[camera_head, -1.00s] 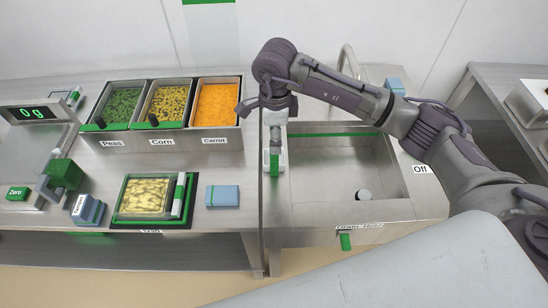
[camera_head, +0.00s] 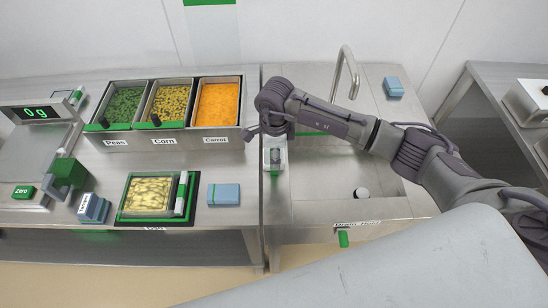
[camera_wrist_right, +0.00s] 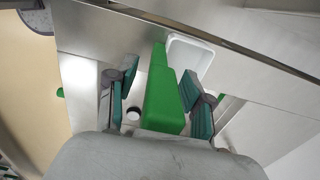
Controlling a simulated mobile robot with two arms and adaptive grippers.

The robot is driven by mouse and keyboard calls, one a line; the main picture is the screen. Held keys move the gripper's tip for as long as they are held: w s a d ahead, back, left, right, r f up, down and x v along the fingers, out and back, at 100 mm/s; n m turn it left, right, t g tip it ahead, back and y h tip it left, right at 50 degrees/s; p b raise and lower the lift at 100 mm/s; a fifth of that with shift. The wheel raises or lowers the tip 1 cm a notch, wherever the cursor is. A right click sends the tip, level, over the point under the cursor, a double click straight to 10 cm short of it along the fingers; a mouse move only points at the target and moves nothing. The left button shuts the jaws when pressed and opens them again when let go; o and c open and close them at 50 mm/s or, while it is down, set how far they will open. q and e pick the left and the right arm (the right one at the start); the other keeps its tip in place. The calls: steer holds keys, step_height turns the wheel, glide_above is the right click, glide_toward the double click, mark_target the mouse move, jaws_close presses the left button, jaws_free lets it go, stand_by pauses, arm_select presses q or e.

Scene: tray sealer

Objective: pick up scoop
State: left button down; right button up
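The scoop (camera_wrist_right: 190,58) has a white, box-like bowl and a long green handle (camera_wrist_right: 165,98). In the head view the scoop (camera_head: 273,165) is at the left rim of the sink, partly hidden under my right gripper (camera_head: 274,138). In the right wrist view the two fingers of my right gripper (camera_wrist_right: 161,82) stand on either side of the green handle. A gap shows between the left finger and the handle, and the right finger is close to it. The gripper looks open around the handle. My left gripper is not in view.
The sink (camera_head: 310,212) lies right of the scoop, with a tap (camera_head: 350,68) behind. Peas (camera_head: 123,103), corn (camera_head: 168,102) and carrot (camera_head: 217,102) bins stand left. A filled tray (camera_head: 148,194) and blue block (camera_head: 224,194) sit in front. A scale display (camera_head: 42,113) is far left.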

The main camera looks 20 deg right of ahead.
jaws_close()
steer(key=shift+r, duration=0.1)
steer(key=shift+w+r, duration=0.1)
steer(key=shift+r, duration=0.35)
steer(key=s+d+r+b, duration=0.4)
steer(key=s+d+r, duration=0.3)
steer(key=d+r, duration=0.2)
steer(key=shift+s+r, duration=0.3)
steer(key=shift+r, duration=0.2)
